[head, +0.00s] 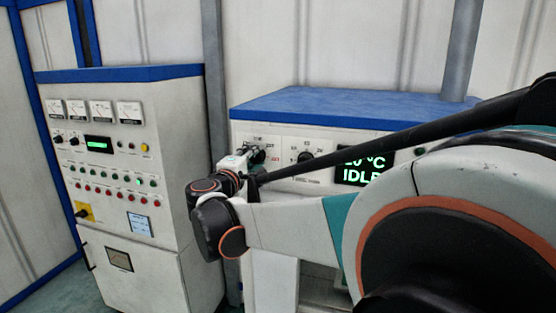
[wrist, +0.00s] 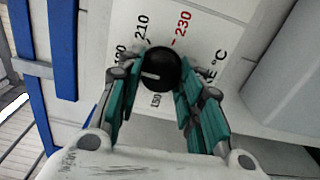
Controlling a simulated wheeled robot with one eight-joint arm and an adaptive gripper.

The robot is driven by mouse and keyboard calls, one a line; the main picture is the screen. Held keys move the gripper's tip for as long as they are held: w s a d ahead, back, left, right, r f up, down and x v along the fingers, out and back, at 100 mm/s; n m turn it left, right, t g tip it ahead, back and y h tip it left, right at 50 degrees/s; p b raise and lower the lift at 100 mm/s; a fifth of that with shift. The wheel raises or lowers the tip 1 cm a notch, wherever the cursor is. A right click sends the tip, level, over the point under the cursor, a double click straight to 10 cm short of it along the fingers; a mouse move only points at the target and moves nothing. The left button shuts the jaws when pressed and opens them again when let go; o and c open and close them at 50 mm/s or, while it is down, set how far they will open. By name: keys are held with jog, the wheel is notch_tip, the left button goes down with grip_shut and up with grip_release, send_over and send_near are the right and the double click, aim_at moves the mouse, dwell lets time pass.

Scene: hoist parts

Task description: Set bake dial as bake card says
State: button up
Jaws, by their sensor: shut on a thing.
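The bake dial (wrist: 162,68) is a round black knob with a white pointer line, seen in the wrist view. My gripper (wrist: 161,80) is shut on it, with a teal-padded finger on either side. The pointer line lies on the knob's left part in the picture. The scale shows 210 and a red 230, with other figures partly covered by the fingers; lettering ending in "E °C" is beside it. In the head view my gripper (head: 254,157) is at the left of the oven's front panel. I cannot identify a bake card for certain.
A second black knob (head: 305,157) sits right of my gripper. The display (head: 366,172) shows "°C" and "IDLE", partly hidden by my arm. A cabinet (head: 120,185) with gauges, buttons and a small pale-blue plate (head: 139,224) stands at left. A grey post (head: 462,50) rises behind.

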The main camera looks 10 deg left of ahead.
jog(key=shift+f, duration=0.1)
jog(key=o, duration=1.1)
jog(key=shift+c, duration=0.2)
jog(key=s, duration=0.7)
jog(key=shift+s+a, duration=0.3)
jog(key=shift+a, duration=0.05)
